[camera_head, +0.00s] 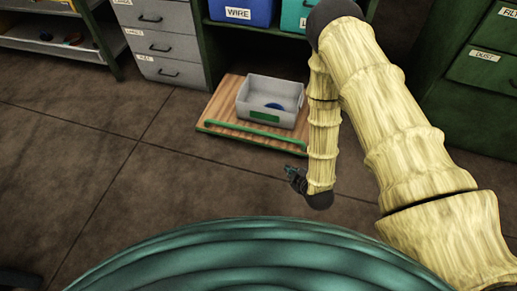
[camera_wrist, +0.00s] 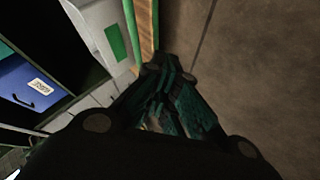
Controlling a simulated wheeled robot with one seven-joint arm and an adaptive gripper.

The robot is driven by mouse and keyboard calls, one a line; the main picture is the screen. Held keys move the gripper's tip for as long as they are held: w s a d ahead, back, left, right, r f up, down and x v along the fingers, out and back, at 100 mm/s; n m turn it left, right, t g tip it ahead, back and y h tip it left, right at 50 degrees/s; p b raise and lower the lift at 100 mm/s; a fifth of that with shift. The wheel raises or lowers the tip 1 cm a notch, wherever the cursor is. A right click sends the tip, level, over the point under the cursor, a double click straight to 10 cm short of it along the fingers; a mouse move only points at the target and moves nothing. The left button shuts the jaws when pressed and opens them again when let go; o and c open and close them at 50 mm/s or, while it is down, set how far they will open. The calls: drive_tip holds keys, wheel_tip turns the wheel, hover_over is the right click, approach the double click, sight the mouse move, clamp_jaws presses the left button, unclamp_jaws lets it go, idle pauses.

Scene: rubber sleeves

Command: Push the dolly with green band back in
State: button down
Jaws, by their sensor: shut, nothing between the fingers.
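The dolly (camera_head: 222,104) is a low wooden board with a green band (camera_head: 250,136) along its front edge. It juts out onto the floor from under the green shelf unit. A grey bin (camera_head: 253,119) with a green label and a blue item inside sits on it. My gripper (camera_head: 292,176) is low, in front of the dolly's right front corner, with a gap showing in the head view. In the wrist view my gripper (camera_wrist: 165,72) is shut and empty, its tips close to the dolly's banded edge (camera_wrist: 133,35). My arm hides the dolly's right side.
Grey drawers (camera_head: 165,42) stand left of the shelf unit. Blue (camera_head: 240,12) and teal (camera_head: 297,16) bins sit on the shelf above the dolly. A green cabinet (camera_head: 480,75) is at right. The floor (camera_head: 90,150) in front is clear.

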drive_tip(key=w+a+f+n+t+y+b, duration=0.4)
drive_tip(key=w+a+f+n+b, duration=0.45)
drive_tip(key=b, duration=0.45)
drive_tip(key=w+d+b+x, duration=0.1)
drive_tip(key=b+x, duration=0.6)
drive_tip(key=x, duration=0.7)
drive_tip(key=shift+w+d+r+t, duration=0.3)
drive_tip(key=shift+w+d, duration=0.1)
drive_tip(key=shift+d, duration=0.3)
drive_tip(key=shift+w+d, duration=0.1)
